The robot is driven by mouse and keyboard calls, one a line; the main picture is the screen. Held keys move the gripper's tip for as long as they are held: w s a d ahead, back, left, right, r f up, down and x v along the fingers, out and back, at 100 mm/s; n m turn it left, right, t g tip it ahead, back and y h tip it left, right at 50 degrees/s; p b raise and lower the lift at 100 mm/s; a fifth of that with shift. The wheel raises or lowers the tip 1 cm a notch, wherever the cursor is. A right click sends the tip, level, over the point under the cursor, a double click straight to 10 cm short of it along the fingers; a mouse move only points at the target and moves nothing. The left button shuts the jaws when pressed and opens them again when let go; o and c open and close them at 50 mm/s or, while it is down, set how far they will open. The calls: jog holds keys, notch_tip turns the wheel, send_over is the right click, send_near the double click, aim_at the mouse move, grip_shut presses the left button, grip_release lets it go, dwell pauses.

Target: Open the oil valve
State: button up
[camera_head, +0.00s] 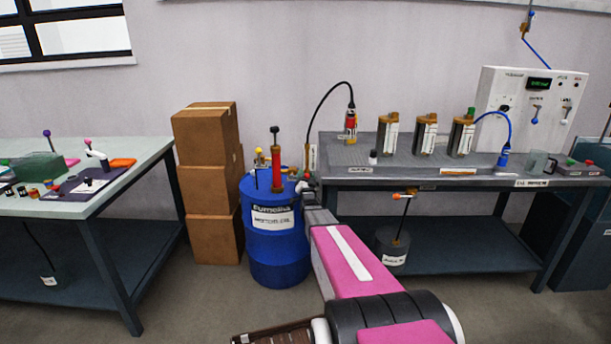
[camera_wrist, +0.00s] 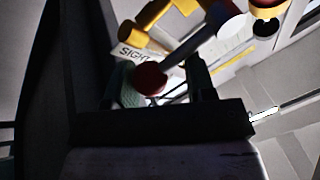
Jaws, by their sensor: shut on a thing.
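A blue oil drum (camera_head: 276,255) stands on the floor, with a red hand pump (camera_head: 276,168) upright on its lid. My gripper (camera_head: 304,187) is at the drum's upper right edge, small and partly hidden by my arm. In the wrist view my gripper (camera_wrist: 165,80) has its two fingers on either side of a red round knob (camera_wrist: 149,78). The knob ends a grey lever (camera_wrist: 190,47) that slants up to the right toward yellow fittings (camera_wrist: 158,14). The lever looks like the valve handle. A white tag (camera_wrist: 133,55) with partly hidden letters is behind the knob.
A grey workbench (camera_head: 440,183) with several cylinders and a white control panel (camera_head: 525,105) stands right of the drum. A black hose (camera_head: 325,100) arches from near the drum to the bench. Stacked cardboard boxes (camera_head: 207,185) and another table (camera_head: 110,200) are on the left.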

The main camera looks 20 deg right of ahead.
jog(key=shift+a+f, duration=0.2)
jog(key=shift+f, duration=0.15)
jog(key=o, duration=1.2)
jog(key=shift+o, duration=0.4)
jog(key=shift+r, duration=0.1)
jog(key=shift+s, duration=0.1)
jog(key=v, duration=1)
jog(key=shift+s+f, duration=0.2)
jog(key=shift+s, duration=0.05)
jog(key=shift+a, duration=0.1)
